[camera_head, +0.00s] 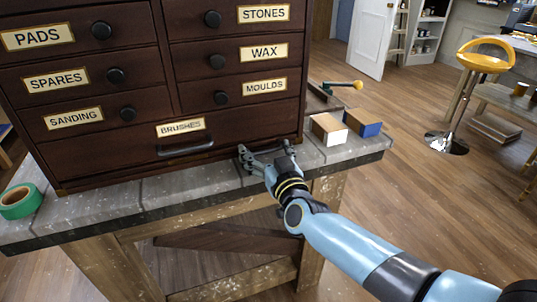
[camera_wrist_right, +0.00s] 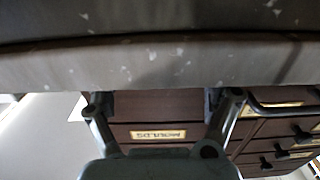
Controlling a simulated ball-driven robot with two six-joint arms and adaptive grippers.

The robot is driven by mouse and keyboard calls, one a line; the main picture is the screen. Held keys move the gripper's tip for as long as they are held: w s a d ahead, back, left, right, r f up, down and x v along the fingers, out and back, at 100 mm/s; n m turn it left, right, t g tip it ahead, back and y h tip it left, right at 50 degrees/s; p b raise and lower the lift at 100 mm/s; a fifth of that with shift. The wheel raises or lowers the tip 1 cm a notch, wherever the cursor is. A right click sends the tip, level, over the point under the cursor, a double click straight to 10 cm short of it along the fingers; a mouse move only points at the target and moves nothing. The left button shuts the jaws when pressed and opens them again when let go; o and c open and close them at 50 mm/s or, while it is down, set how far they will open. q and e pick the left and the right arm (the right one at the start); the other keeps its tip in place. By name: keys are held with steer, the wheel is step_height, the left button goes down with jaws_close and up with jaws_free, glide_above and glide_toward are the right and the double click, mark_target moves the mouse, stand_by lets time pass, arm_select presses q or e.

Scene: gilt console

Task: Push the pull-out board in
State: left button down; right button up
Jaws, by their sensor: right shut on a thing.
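A dark wooden drawer cabinet (camera_head: 90,100) stands on the grey workbench. Its bottom front is a wide panel (camera_head: 128,162) with a dark bar handle (camera_head: 186,148) and a BRUSHES label. I cannot make out a separate pull-out board. My right gripper (camera_head: 266,148) is low at the cabinet's front right, just right of the handle, over the bench's front edge. In the right wrist view its fingers (camera_wrist_right: 163,98) stand apart before the dark panel; what they grip is not clear. My left gripper is not in view.
The workbench (camera_head: 345,153) carries a green tape roll (camera_head: 20,201) at the left. A yellow stool (camera_head: 484,55) stands on open floor at the right.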

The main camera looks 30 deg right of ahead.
steer(key=shift+w+r, duration=0.15)
steer(key=shift+r, duration=0.05)
steer(key=o, duration=1.4)
steer(key=shift+c, duration=0.2)
steer(key=shift+o, duration=0.5)
steer(key=shift+w+d+f, duration=0.1)
steer(key=shift+w+f, duration=0.05)
steer(key=v, duration=1.2)
steer(key=shift+f, duration=0.1)
